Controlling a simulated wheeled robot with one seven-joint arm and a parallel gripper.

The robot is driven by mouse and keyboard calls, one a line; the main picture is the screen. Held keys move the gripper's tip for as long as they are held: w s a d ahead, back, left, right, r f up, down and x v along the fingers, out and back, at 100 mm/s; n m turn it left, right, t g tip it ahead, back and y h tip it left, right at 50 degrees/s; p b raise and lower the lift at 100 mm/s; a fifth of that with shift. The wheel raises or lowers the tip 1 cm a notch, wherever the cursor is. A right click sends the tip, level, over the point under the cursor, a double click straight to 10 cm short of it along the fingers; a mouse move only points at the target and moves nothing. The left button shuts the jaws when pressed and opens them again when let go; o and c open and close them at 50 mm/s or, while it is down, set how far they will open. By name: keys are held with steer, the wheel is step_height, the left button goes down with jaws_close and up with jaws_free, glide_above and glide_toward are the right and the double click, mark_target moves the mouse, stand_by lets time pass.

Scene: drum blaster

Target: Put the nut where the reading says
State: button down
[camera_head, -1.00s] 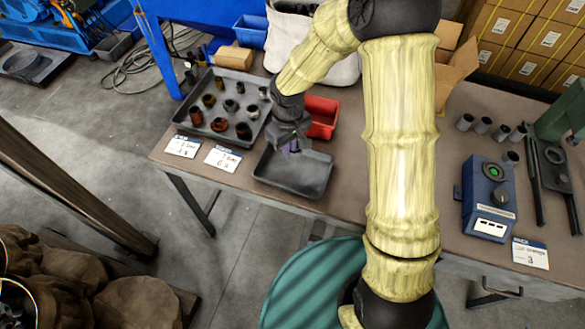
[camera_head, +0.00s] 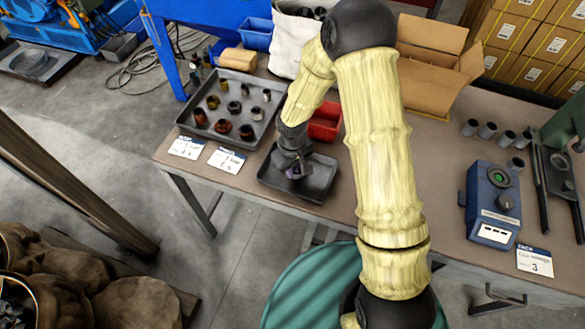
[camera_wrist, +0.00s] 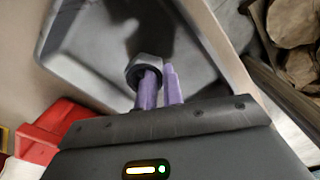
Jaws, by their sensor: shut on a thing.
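In the wrist view, my gripper (camera_wrist: 160,86) has its purple fingers shut on a dark metal nut (camera_wrist: 144,70). One finger passes into the nut's hole and the other lies outside its wall. The nut is over the small grey tray (camera_wrist: 85,78); I cannot tell whether it touches the tray floor. In the head view, my gripper (camera_head: 295,173) is over the same small tray (camera_head: 325,186), and the nut is hidden there. The blue reading device (camera_head: 491,203) stands at the right with a green round display, a knob and a white panel; its reading is too small to make out.
A larger tray (camera_head: 186,122) with several nuts and sleeves is at left, two cards (camera_head: 187,147) before it. A red bin (camera_head: 325,122) stands behind the small tray and shows in the wrist view (camera_wrist: 35,145). Several grey sleeves (camera_head: 488,131) and a card (camera_head: 535,261) are at right.

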steer(key=shift+f+b, duration=0.3)
steer(key=shift+f, duration=0.1)
steer(key=c, duration=1.5)
jaws_free()
steer(key=shift+c, duration=0.2)
step_height(320, 180, up, 13)
steer(key=shift+p, duration=0.45)
steer(key=shift+f, duration=0.1)
